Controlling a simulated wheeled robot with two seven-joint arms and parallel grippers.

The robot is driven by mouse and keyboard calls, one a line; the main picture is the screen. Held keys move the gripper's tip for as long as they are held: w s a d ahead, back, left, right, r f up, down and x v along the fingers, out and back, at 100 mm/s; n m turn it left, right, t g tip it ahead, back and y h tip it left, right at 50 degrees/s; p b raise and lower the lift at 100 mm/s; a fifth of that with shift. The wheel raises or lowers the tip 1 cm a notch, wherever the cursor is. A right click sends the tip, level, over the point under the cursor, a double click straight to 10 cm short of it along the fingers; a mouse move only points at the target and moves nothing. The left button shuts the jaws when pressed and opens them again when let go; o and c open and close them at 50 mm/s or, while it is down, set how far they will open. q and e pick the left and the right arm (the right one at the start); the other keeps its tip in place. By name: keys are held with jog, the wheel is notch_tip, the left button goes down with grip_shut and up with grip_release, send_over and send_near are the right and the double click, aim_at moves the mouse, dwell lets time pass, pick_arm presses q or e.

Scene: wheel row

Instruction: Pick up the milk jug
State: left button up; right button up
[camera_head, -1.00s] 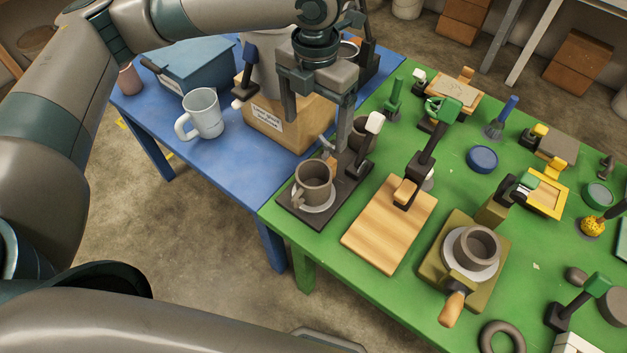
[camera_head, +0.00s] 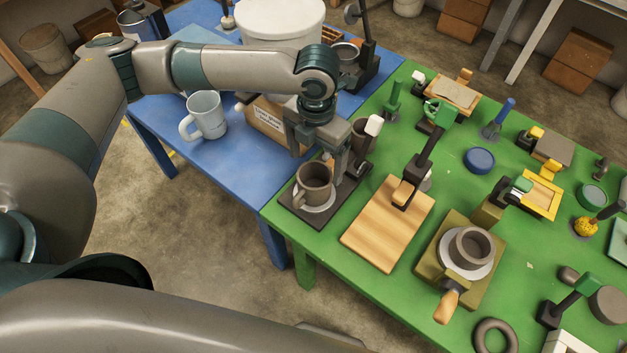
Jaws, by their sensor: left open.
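My left gripper (camera_head: 318,158) is open and points down, its two fingers spread just behind and above a brown-grey jug (camera_head: 312,186). The jug stands upright, with its handle towards the lower left, on a pale disc on a dark board (camera_head: 296,213) at the green table's left corner. I see no clear contact between fingers and jug. A pale blue handled vessel (camera_head: 206,116) stands on the blue table. Another brown cup (camera_head: 361,130) is partly hidden behind the gripper. No label shows which is the milk jug. My right gripper is not in view.
A wooden board (camera_head: 388,232) with a dark-handled lever lies right of the dark board. A labelled box (camera_head: 268,122) and a large white tub (camera_head: 283,22) stand behind on the blue table. A stand (camera_head: 455,262) holding a cup is further right.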

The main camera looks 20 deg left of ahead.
aim_at(313, 176)
pick_arm(q)
jog(key=shift+f, duration=0.75)
jog(key=shift+s+f+p, duration=0.1)
jog(key=shift+f+p, duration=0.15)
jog(key=shift+p, duration=0.15)
jog(key=f+p, duration=0.1)
jog(key=f, duration=0.1)
jog(key=f+p, duration=0.1)
jog(key=f, duration=0.1)
jog(key=shift+s+a, duration=0.15)
jog(key=shift+s, duration=0.05)
jog(key=shift+f, duration=0.35)
jog(key=shift+c, duration=0.3)
jog(key=c, duration=1.3)
jog(key=shift+o, duration=0.2)
